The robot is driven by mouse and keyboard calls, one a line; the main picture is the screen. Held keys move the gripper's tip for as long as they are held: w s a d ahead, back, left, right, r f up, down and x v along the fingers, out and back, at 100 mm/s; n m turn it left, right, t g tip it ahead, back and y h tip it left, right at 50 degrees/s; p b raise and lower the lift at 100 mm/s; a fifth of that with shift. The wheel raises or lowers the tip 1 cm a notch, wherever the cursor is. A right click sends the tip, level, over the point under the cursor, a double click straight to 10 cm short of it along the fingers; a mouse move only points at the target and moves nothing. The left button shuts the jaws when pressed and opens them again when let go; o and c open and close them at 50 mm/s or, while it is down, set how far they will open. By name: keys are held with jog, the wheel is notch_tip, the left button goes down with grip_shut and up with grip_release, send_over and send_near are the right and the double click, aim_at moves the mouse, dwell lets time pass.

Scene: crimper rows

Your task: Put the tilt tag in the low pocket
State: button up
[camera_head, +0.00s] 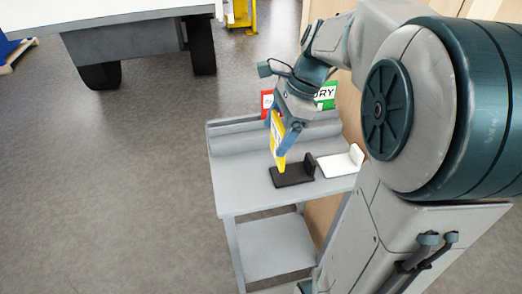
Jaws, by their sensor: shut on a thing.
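My gripper (287,148) is over the small grey table and is shut on a yellow tag (277,133). The tag hangs upright and its lettering is too small to read. Its lower end is at the black L-shaped holder (292,175); I cannot tell whether it touches. A white L-shaped holder (340,164) stands just right of the black one. A red tag (267,103) and a green tag (326,95) stand at the back, partly hidden by my arm. I cannot tell which piece is the low pocket.
The grey table (238,196) has a raised back ledge and a lower shelf (272,246). Its left front top is bare. A wheeled white-topped bench (120,45) stands at the back left. Open floor (110,190) lies to the left. A wooden panel (349,92) is behind my arm.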

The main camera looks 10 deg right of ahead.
jog(key=shift+w+a+r+x, duration=0.15)
jog(key=shift+a+x, duration=0.1)
jog(key=shift+x, duration=1.1)
jog(key=shift+w+a+r+x, duration=0.1)
jog(key=shift+w+a+x, duration=0.1)
jog(key=shift+x, duration=1.1)
jog(key=shift+w+a+r+x, duration=0.15)
jog(key=shift+a+x, duration=0.1)
jog(key=shift+x, duration=1.1)
jog(key=shift+f, duration=0.1)
jog(key=shift+f, duration=0.15)
jog(key=o, duration=1)
